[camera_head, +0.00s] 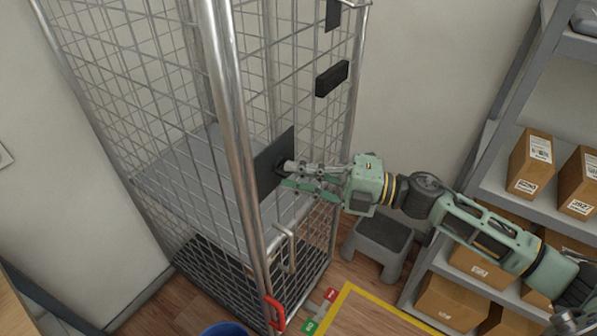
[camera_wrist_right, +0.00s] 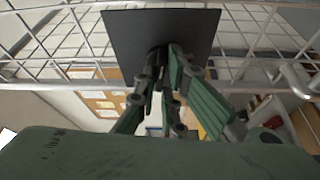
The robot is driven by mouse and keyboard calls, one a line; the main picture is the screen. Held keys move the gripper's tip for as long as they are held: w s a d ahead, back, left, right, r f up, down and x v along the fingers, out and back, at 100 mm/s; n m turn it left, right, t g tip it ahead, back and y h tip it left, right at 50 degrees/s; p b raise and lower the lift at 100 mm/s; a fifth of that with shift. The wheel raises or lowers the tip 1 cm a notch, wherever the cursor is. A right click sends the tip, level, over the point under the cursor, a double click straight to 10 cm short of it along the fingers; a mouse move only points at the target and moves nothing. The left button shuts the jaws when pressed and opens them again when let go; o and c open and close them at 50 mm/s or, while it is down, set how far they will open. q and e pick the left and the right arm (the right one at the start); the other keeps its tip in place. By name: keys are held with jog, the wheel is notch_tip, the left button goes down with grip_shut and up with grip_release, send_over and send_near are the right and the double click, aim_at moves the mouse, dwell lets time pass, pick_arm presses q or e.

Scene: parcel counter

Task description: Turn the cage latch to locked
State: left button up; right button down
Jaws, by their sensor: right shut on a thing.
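The wire cage (camera_head: 224,110) stands at the left with a dark latch plate (camera_head: 268,168) on its front. The plate also shows in the right wrist view (camera_wrist_right: 195,32). My right gripper (camera_head: 285,172) is at the plate, shut on the latch handle (camera_head: 279,164). In the right wrist view the gripper's fingers (camera_wrist_right: 165,80) meet at the plate's lower middle. They hide most of the handle, so I cannot tell its exact angle. My left gripper is not in view.
Shelves with cardboard boxes (camera_head: 531,163) stand at the right, close to my right arm. A grey step stool (camera_head: 380,240) is on the floor below the arm. A black block (camera_head: 332,78) is on the cage's side. A blue bin (camera_head: 224,329) is at the bottom.

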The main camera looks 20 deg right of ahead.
jog(key=shift+n+g, duration=0.3)
jog(key=shift+n, duration=0.2)
jog(key=shift+h, duration=0.3)
jog(key=c, duration=1.9)
grip_release()
jog(key=shift+o, duration=0.2)
jog(key=v, duration=1.2)
jog(key=shift+f, duration=0.1)
